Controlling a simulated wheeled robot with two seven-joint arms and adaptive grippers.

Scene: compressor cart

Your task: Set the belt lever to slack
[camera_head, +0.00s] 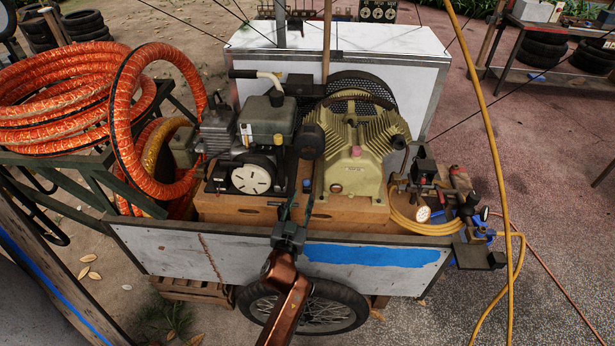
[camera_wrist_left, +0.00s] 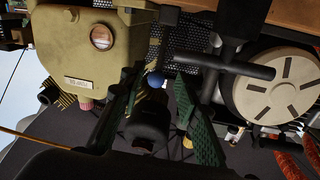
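A dark lever with a thick black grip (camera_head: 307,140) stands between the engine and the compressor on the cart; I take it for the belt lever. My left gripper (camera_head: 298,190) is just below and in front of this grip, with its fingers pointing toward it. In the left wrist view the green fingers (camera_wrist_left: 157,95) are spread apart. A black cylindrical grip (camera_wrist_left: 147,128) shows between them, with a blue ball (camera_wrist_left: 153,80) beyond. I cannot tell whether either finger touches the grip. My right gripper is not in view.
The olive compressor (camera_head: 352,150) stands right of the lever and the engine with its round white cover (camera_head: 251,178) stands left. The cart's front panel (camera_head: 190,253) lies below my arm. Orange hose coils (camera_head: 55,95) fill the left. A yellow hose (camera_head: 489,130) hangs at right.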

